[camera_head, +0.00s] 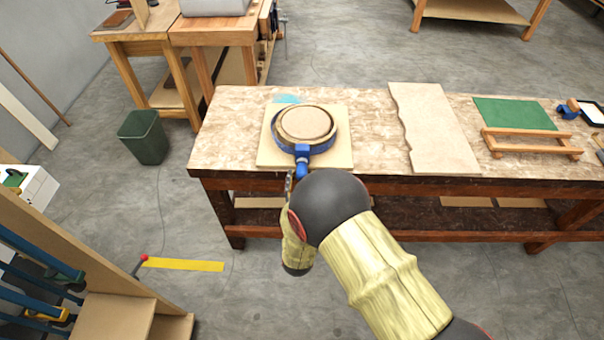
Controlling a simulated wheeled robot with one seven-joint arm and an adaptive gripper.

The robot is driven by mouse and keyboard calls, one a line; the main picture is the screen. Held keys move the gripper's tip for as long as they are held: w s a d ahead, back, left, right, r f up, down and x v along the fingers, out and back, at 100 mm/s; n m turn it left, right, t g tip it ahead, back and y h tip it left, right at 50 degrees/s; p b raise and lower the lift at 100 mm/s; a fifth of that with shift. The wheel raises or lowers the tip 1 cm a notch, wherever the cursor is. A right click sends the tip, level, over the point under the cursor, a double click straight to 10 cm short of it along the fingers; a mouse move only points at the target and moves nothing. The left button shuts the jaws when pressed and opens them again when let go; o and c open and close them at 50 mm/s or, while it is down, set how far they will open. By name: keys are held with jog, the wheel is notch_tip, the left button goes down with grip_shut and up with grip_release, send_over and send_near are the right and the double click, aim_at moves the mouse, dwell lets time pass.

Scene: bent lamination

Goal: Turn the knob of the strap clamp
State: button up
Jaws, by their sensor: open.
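A blue strap clamp (319,150) wraps around a round wooden form (306,122) on a square light board (343,158) on the workbench. Its blue block (302,152) and knob (301,171) face the bench's front edge, toward me. My gripper (290,184) is open, just below and left of the knob in the picture. My dark wrist joint hides most of the gripper, so I cannot tell whether it touches the knob.
On the workbench (367,122), a wavy-edged board (432,130), a green mat (513,114) and a wooden rack (530,143) lie to the right. A dark green bin (143,137) stands left on the floor. Shelving with clamps (60,262) is at lower left.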

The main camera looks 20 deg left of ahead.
aim_at(302, 172)
jog(key=shift+b+x, duration=0.3)
jog(key=shift+x, duration=1.3)
jog(key=shift+c, duration=0.7)
jog(key=c, duration=1)
